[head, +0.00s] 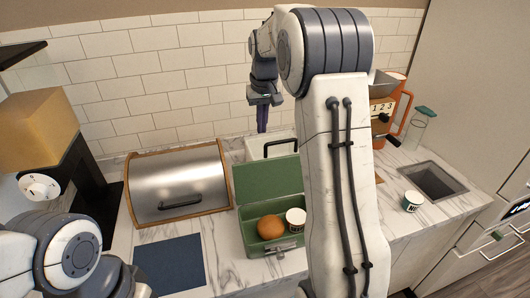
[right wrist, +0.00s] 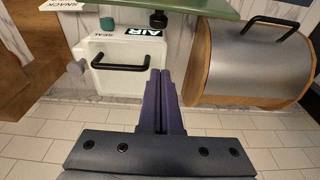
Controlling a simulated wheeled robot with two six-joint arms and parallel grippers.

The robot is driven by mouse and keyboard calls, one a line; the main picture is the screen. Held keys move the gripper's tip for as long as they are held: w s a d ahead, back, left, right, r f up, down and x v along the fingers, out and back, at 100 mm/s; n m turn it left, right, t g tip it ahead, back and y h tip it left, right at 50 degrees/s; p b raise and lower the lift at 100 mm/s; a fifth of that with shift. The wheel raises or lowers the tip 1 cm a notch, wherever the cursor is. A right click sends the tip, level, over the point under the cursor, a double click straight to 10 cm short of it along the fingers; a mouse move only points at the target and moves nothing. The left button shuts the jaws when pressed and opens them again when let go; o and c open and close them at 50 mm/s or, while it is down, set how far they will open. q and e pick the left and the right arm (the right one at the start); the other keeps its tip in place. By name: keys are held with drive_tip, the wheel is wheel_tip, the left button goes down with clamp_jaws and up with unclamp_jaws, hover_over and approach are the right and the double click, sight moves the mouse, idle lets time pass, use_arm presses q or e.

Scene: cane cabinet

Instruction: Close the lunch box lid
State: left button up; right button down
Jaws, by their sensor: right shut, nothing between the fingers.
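The green lunch box (head: 262,243) stands on the counter with its lid (head: 267,180) open, tilted up at the back. A round orange-brown item (head: 271,227) and a small white cup (head: 296,217) are inside. My right arm hides the box's right end. My right gripper (head: 262,130) is shut and empty, its purple fingers pointing down behind and above the raised lid. In the right wrist view the shut fingers (right wrist: 162,75) point toward a white container, and the lid's green edge (right wrist: 150,9) crosses the top. My left gripper is out of view; only its arm shows.
A white container with a black handle (right wrist: 120,66) stands behind the lid. A steel and wood bread box (head: 180,182) is to the left. A blue mat (head: 170,265) lies in front of it. An orange machine (head: 388,112), a cup (head: 411,201) and a sink (head: 433,181) are right.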

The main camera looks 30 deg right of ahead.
sight(270, 176)
drive_tip(key=f, duration=0.3)
drive_tip(key=w+d+f+p, duration=0.1)
drive_tip(key=f, duration=0.2)
drive_tip(key=f+p, duration=0.1)
drive_tip(key=f, duration=0.2)
drive_tip(key=shift+w+d, duration=0.25)
drive_tip(key=shift+s+a+p, duration=0.25)
drive_tip(key=shift+s+p, duration=0.35)
drive_tip(key=shift+s, duration=0.35)
drive_tip(key=shift+s+a+p, duration=0.25)
drive_tip(key=shift+s+p, duration=0.3)
drive_tip(key=shift+s, duration=0.35)
drive_tip(key=shift+f, duration=0.1)
